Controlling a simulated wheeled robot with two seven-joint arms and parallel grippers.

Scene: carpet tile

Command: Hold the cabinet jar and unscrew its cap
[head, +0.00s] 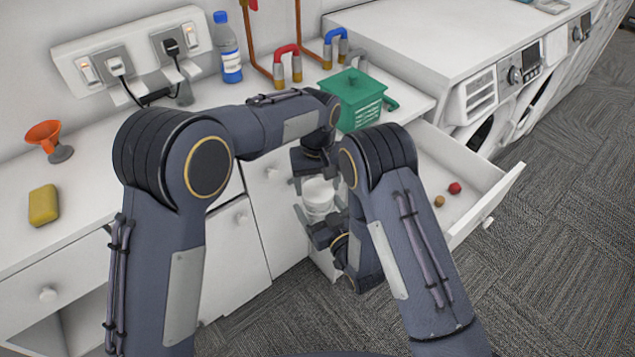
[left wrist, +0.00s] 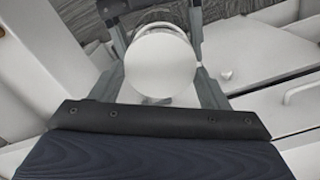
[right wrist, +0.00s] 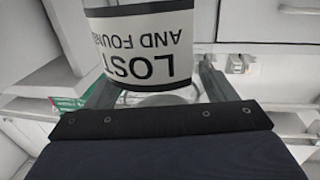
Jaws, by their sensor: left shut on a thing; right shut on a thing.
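The jar (head: 320,212) is held upright in front of the cabinets, with its white cap (head: 317,188) on top. My left gripper (head: 317,181) comes down from above with its fingers on either side of the cap. In the left wrist view the cap (left wrist: 162,64) is a plain white disc between the fingers. My right gripper (head: 323,220) is shut on the jar's body from the near side. In the right wrist view the jar (right wrist: 140,45) shows a "LOST AND FOUND" label, upside down. Whether the cap has turned cannot be seen.
An open drawer (head: 486,196) to the right holds a red ball (head: 454,188) and a brown ball (head: 439,201). Washers line the right.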

